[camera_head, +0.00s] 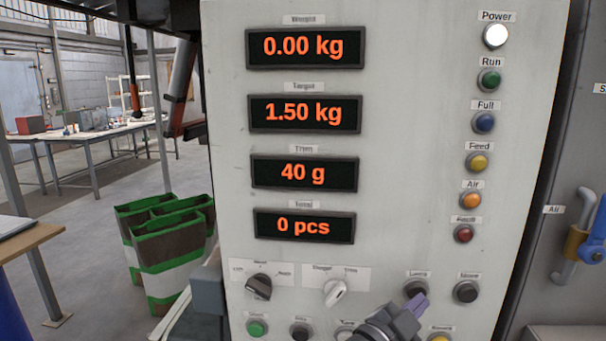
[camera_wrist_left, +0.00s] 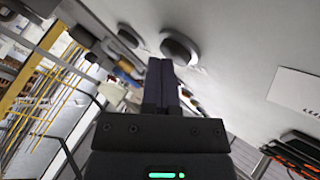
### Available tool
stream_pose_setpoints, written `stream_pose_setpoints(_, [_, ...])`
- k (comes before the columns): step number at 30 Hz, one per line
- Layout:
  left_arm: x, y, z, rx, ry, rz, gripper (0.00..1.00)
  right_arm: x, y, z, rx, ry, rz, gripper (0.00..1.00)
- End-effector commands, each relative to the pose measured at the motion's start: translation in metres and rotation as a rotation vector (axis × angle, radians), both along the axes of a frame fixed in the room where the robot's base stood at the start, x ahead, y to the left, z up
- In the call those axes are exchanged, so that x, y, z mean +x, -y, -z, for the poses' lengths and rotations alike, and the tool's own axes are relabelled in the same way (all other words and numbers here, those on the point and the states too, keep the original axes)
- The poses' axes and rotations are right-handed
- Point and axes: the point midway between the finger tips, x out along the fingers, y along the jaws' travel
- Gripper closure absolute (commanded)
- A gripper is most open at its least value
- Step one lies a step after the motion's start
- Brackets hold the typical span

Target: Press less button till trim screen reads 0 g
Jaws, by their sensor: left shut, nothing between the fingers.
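The trim screen (camera_head: 304,173) on the grey panel reads 40 g in orange digits. The less button (camera_head: 412,290) is a dark round button at the lower right of the panel, partly covered by my gripper. The more button (camera_head: 466,292) is to its right. My left gripper (camera_head: 418,304) is shut and empty, its purple fingertips overlapping the less button's lower right edge. In the left wrist view the shut fingers (camera_wrist_left: 162,82) point at the panel close to a dark round button (camera_wrist_left: 180,47). I cannot tell whether they touch it. My right gripper is not in view.
A mode knob (camera_head: 259,288) and a white selector knob (camera_head: 335,292), pointing toward the trim side, sit left of the buttons. A green button (camera_head: 257,328) is below. Indicator lamps run down the panel's right side. Green-edged bags (camera_head: 165,245) stand on the floor at left.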

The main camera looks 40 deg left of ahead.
Motion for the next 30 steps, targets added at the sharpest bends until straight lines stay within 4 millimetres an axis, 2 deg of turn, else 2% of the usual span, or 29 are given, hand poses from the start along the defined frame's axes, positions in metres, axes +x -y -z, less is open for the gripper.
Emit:
stream_pose_setpoints(6, [-0.011, 0.007, -0.001, -0.001, -0.001, 0.000, 1.00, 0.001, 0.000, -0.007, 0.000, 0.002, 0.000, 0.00])
stream_pose_setpoints(14, [-0.013, 0.009, 0.000, -0.001, -0.002, 0.000, 1.00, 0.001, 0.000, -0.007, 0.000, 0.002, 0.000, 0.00])
stream_pose_setpoints(24, [-0.051, 0.034, -0.001, -0.003, -0.002, 0.001, 1.00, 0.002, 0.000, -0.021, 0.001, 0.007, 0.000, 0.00])
stream_pose_setpoints(30, [-0.061, 0.041, 0.000, 0.000, -0.001, -0.001, 1.00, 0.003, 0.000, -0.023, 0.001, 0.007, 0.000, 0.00])
